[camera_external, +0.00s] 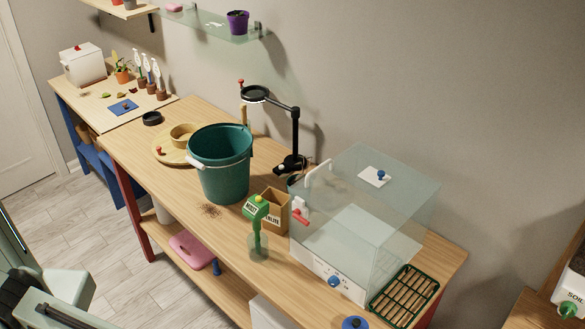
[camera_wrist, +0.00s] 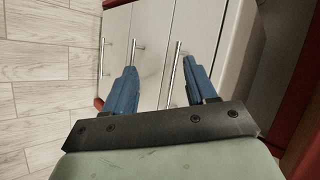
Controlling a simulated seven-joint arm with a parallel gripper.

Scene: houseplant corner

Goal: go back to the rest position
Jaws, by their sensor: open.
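My gripper (camera_wrist: 159,66) shows in the wrist view with its two blue fingers apart and nothing between them. Beyond the fingers are pale cabinet doors (camera_wrist: 150,30) with upright metal handles; I cannot tell the gap between them and the fingertips. In the external view only part of my pale arm shows at the lower left edge, and the gripper cannot be made out there.
Bare tiled floor (camera_external: 75,235) lies left of the bench.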

